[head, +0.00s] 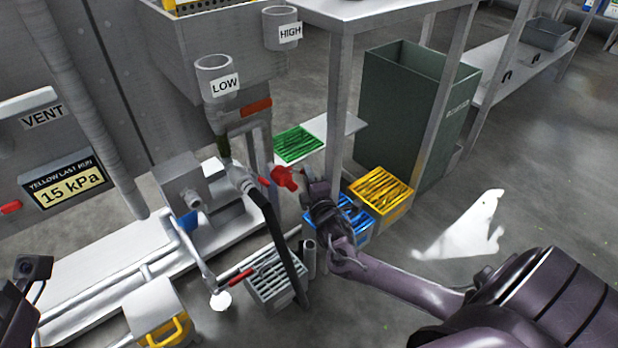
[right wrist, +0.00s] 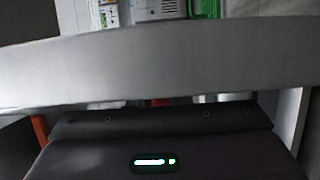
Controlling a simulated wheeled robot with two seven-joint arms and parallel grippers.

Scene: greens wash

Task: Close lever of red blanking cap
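The red blanking cap (head: 284,178) shows in the head view at the end of the pipework, beside the grey pump housing. Its lever cannot be told apart from the cap at this size. My right gripper (head: 310,184) is just right of the cap, close to the table leg. I cannot tell whether it touches the cap or whether its fingers are open. In the right wrist view a broad grey metal bar (right wrist: 150,62) crosses the picture and hides the fingertips and the cap. My left arm shows only at the lower left edge of the head view; its fingers are out of sight.
A grey table leg (head: 340,110) stands by my right gripper. Blue (head: 352,226), yellow (head: 382,190) and green (head: 298,145) crates are nearby. A black hose (head: 276,235) drops to a grey crate (head: 276,280). A tall green bin (head: 405,110) stands behind. The floor at right is open.

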